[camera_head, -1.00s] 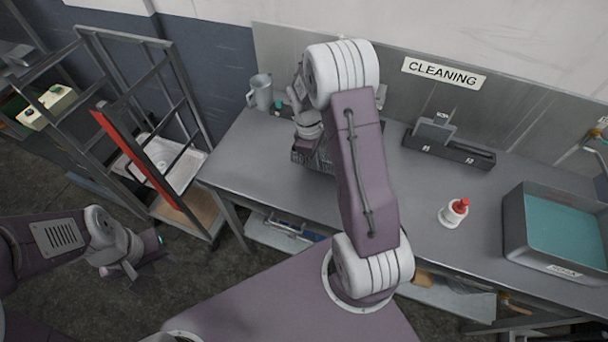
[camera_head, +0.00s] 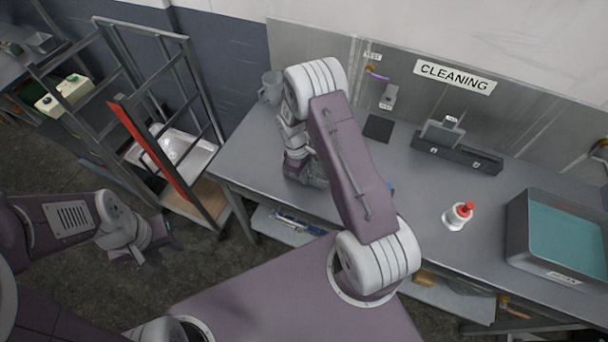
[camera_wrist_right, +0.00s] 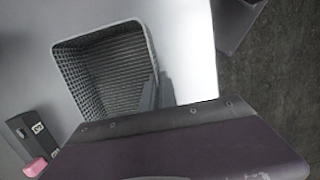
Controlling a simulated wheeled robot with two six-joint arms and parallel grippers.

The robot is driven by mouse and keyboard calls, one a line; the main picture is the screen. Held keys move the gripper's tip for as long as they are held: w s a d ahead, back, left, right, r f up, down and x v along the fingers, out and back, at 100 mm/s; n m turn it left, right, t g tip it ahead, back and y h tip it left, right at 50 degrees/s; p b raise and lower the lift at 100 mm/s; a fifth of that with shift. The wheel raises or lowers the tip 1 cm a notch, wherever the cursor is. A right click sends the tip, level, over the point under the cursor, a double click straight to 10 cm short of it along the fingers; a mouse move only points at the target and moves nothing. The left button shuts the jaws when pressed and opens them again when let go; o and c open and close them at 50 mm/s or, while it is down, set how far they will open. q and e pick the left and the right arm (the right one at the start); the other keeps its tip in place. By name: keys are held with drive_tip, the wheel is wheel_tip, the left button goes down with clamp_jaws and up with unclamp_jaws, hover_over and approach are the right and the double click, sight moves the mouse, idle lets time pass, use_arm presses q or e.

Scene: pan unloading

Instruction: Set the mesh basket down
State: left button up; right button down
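The mesh basket (camera_wrist_right: 108,72) is a grey wire basket with a pale rim, seen from above in the right wrist view. It looks empty and level over the grey bench; whether its base touches the bench I cannot tell. The dark body of my right gripper fills the bottom of that view and covers the basket's near end. Its fingertips are hidden, so its grip on the rim is unclear. In the head view my right gripper (camera_head: 305,178) is low over the bench's left part, and the arm hides the basket. My left gripper (camera_head: 138,256) hangs over the floor, its fingers indistinct.
The bench (camera_head: 400,190) is clear in the middle. On it are a grey jug (camera_head: 271,87), a dark square pad (camera_head: 378,128), a dark rack (camera_head: 457,152), a red-topped white bottle (camera_head: 458,216) and a teal-filled tub (camera_head: 512,240). A metal rack (camera_head: 213,120) stands left.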

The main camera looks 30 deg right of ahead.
drive_tip(key=c, duration=1.7)
unclamp_jaws()
drive_tip(key=shift+f, duration=0.1)
